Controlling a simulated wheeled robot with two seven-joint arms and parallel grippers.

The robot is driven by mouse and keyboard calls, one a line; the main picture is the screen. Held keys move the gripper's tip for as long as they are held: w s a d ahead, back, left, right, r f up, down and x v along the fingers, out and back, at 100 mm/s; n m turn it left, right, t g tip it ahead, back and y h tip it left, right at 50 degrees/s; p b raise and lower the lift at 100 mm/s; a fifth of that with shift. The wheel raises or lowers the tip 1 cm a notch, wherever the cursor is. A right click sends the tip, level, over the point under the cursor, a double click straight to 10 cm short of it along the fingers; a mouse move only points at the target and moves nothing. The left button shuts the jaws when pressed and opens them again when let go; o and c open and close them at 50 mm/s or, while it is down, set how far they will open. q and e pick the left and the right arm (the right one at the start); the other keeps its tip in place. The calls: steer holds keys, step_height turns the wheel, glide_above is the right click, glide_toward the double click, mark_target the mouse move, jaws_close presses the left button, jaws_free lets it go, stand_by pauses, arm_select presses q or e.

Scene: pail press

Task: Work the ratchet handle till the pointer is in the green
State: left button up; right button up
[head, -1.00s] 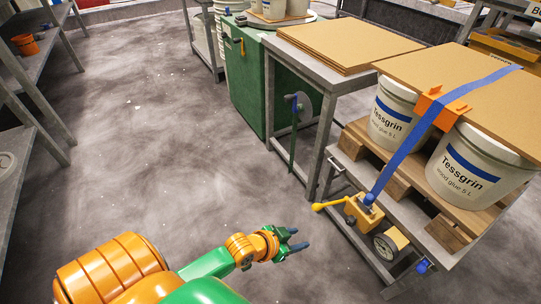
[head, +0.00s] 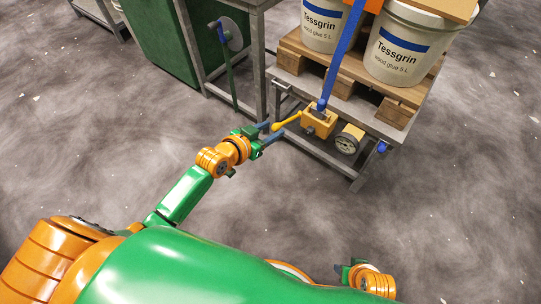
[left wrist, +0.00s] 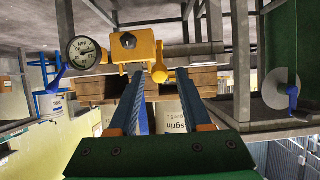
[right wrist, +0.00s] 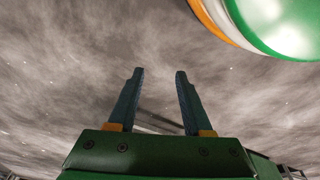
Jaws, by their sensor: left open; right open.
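The yellow ratchet handle (head: 286,122) sticks out to the left from the yellow ratchet body (head: 317,123) on the trolley's front edge. A blue strap (head: 340,52) runs up from the ratchet over the pails. My left gripper (head: 272,133) is open at the handle's knob. In the left wrist view the knob (left wrist: 160,73) shows between the open fingertips (left wrist: 163,76), not gripped; contact cannot be told. My right gripper (right wrist: 160,74) is open and empty, low over bare floor.
White glue pails (head: 401,46) stand on a wooden pallet (head: 343,67) on the grey trolley (head: 360,112). A grey table (head: 204,55) and green cabinet (head: 160,42) stand to the left.

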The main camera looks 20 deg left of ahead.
arm_select(q)
steer(key=shift+w+d+f+b, duration=0.2)
steer(key=shift+w+f+b, duration=0.2)
steer(key=shift+w+b, duration=0.2)
steer(key=shift+s+r+p, duration=0.1)
steer(key=shift+r+p, duration=0.05)
steer(key=shift+p, duration=0.15)
steer(key=c, duration=0.4)
jaws_close()
step_height(320, 180, down, 6)
steer(key=s+b, duration=0.1)
steer(key=b, duration=0.2)
steer(key=shift+s+a+b, duration=0.25)
steer(key=shift+a+b, duration=0.05)
steer(key=shift+b, duration=0.1)
arm_select(e)
steer(key=shift+w+a+f, duration=0.1)
steer(key=shift+w+f, duration=0.3)
steer(key=shift+f, duration=0.35)
